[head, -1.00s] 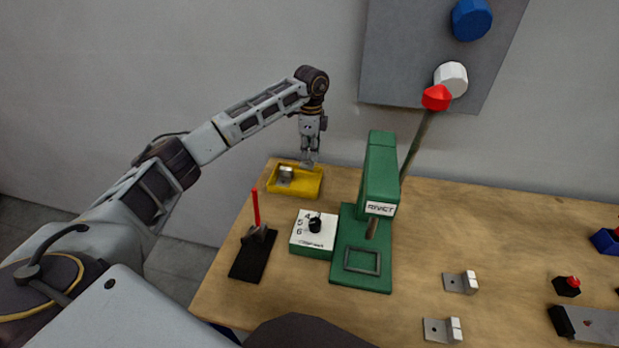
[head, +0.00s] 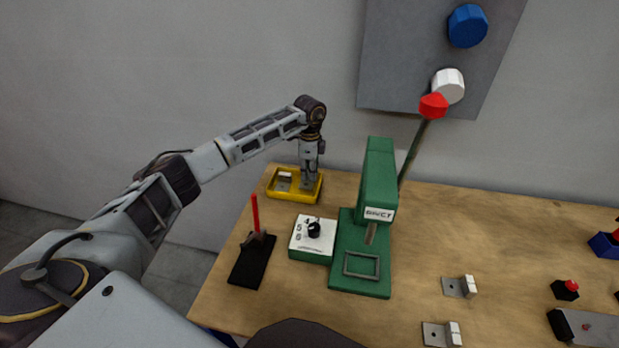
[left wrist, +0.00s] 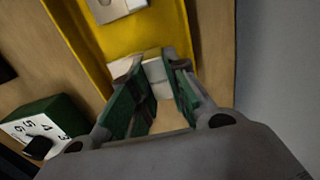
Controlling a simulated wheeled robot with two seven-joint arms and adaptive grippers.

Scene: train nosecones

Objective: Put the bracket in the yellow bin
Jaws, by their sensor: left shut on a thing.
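The yellow bin (head: 296,198) stands at the table's back left corner; it also shows in the left wrist view (left wrist: 92,48). One grey metal bracket (head: 284,176) lies in the bin's left part, and it shows at the top of the left wrist view (left wrist: 113,8). My left gripper (head: 308,184) points down at the right part of the bin. In the left wrist view the gripper (left wrist: 155,80) is shut on another pale metal bracket (left wrist: 154,71), partly hidden between the fingers. Whether this bracket touches the bin floor I cannot tell. My right gripper is out of view.
A green rivet press (head: 378,185) with a red-tipped lever, a dial box (head: 312,240) and a black stand with a red rod (head: 256,215) are nearby. Two more brackets (head: 459,287) (head: 442,334) lie front right. The table's back right is clear.

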